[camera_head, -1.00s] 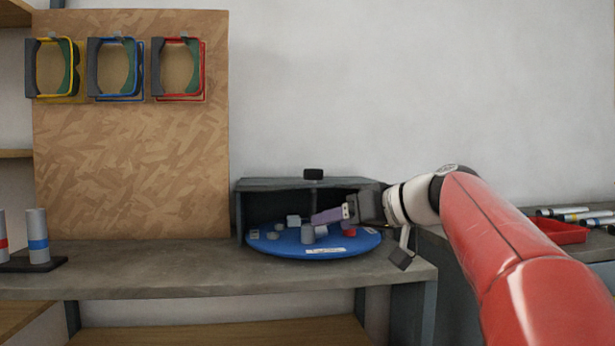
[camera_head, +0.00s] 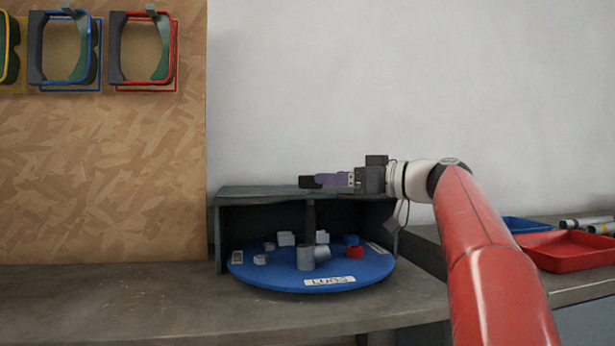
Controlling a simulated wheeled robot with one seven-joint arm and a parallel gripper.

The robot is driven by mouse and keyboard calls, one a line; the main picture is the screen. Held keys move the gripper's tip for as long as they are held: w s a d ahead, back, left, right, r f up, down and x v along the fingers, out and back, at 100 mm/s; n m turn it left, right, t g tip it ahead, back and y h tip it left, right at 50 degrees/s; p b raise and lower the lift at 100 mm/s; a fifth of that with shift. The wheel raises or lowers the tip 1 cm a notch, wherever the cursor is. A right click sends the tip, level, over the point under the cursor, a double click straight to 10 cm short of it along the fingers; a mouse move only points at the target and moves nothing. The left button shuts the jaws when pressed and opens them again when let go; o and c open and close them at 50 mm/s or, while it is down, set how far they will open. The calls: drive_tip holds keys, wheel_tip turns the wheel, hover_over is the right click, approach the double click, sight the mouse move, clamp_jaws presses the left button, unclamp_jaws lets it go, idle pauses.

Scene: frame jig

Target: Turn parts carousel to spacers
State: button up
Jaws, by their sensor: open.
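The parts carousel is a round blue disc (camera_head: 290,283) inside a dark open-fronted housing (camera_head: 235,192) on the bench. A white label reading "LUGS" (camera_head: 330,281) faces front. Another label (camera_head: 377,248) sits at the right rim and one (camera_head: 237,257) at the left rim, both unreadable. Grey cylinders (camera_head: 305,258), pale blocks (camera_head: 286,239), a red part (camera_head: 355,252) and a blue part (camera_head: 351,240) lie on the disc. A dark post (camera_head: 310,217) rises from its middle.
A red tray (camera_head: 565,252) and a blue tray (camera_head: 525,225) stand on the right bench, with tubes (camera_head: 588,222) behind. A wooden board (camera_head: 100,180) with coloured frames hangs at left. The bench left of the carousel is clear.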

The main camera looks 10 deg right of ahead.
drive_tip(key=p+x, duration=0.1)
drive_tip(key=x, duration=0.5)
drive_tip(key=shift+w+a, duration=0.2)
drive_tip(key=shift+a, duration=0.2)
drive_tip(key=c, duration=1.4)
